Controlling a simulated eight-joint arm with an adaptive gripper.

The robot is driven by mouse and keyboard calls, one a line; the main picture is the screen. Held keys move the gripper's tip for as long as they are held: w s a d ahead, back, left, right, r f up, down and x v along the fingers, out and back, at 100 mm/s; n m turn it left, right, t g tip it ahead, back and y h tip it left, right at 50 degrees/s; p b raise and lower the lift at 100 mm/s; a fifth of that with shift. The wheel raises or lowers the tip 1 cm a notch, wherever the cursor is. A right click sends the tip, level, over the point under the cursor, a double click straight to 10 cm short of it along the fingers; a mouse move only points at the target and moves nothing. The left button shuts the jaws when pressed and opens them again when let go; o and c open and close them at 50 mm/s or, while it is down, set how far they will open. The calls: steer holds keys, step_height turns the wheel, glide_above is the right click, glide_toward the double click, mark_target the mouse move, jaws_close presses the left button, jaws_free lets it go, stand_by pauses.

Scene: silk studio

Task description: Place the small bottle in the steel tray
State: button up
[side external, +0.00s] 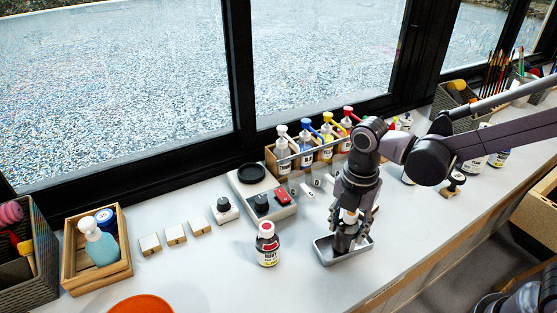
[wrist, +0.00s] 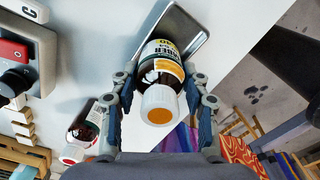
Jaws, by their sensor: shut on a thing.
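My gripper (wrist: 163,92) is shut on a small brown bottle (wrist: 165,58) with a white and orange label and a white cap with an orange dot. In the side view my gripper (side external: 348,222) points down over the steel tray (side external: 323,254), a shallow grey rectangular tray on the white counter. The bottle's lower end falls within the tray's outline there; my fingers hide much of the bottle. The wrist view shows the tray (wrist: 201,40) behind the bottle's base. I cannot tell whether the base touches the tray floor.
A red-capped brown bottle (side external: 267,247) stands left of the tray. Behind it are a scale-like device (side external: 262,190) and a wooden rack (side external: 284,166) of pump bottles. Three small pale blocks (side external: 175,236) and a wooden box (side external: 97,272) lie farther left. The counter's front edge is close to the tray.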

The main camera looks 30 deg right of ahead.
steer(key=shift+f, duration=0.2)
steer(key=o, duration=1.2)
steer(key=shift+r, duration=0.1)
step_height(320, 180, up, 12)
steer(key=shift+f, duration=0.1)
steer(key=shift+s+d+m, duration=0.1)
steer(key=shift+d+m, duration=0.4)
steer(key=shift+m, duration=0.3)
steer(key=shift+s+d+f+m+t, duration=0.55)
steer(key=shift+d+m+t, duration=0.95)
steer(key=shift+m, duration=2.15)
steer(key=shift+s+d+f+m+t, duration=0.75)
steer(key=shift+d+m, duration=1.4)
steer(key=shift+m, duration=1.45)
steer(key=shift+s+d+f+m+t, duration=0.4)
steer(key=shift+d+m+t, duration=1.2)
steer(key=shift+m, duration=2.05)
